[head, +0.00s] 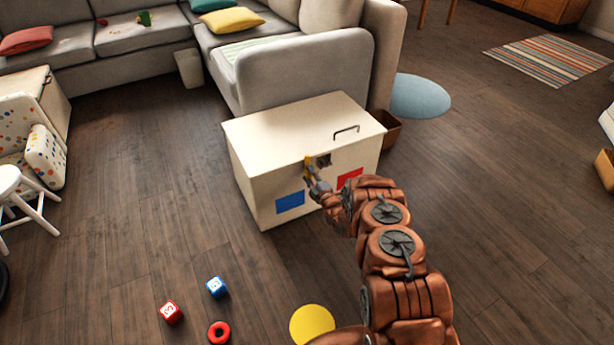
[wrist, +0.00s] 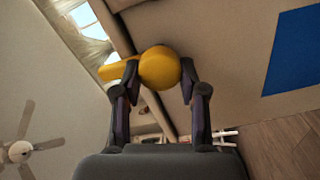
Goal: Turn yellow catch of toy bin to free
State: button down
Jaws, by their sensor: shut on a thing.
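The toy bin (head: 262,150) is a cream box with a flat lid and a dark handle. Its yellow catch (head: 308,161) is on the front, near the lid edge, beside a dark plate. In the wrist view the catch (wrist: 158,66) shows a round knob with a bar reaching left. My gripper (head: 316,187) has a finger on each side of the knob and is shut on it; the fingers also show in the wrist view (wrist: 160,84). In the head view my gripper partly hides the catch, so its exact angle is hard to tell.
A blue patch (head: 290,202) and a red patch (head: 349,178) mark the bin's front. A grey sofa (head: 305,73) stands behind the bin. Toy blocks (head: 171,312) and a red ring (head: 219,332) lie on the floor at front left. Floor left of the bin is clear.

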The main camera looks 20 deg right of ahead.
jog(key=shift+s+f, duration=0.1)
jog(key=shift+f, duration=0.05)
dwell(0.4)
jog(key=c, duration=0.6)
grip_release()
jog(key=shift+c, duration=0.2)
jog(key=s+d, duration=0.2)
jog(key=s, duration=0.9)
jog(key=shift+s+d, duration=0.15)
jog(key=shift+s, duration=0.25)
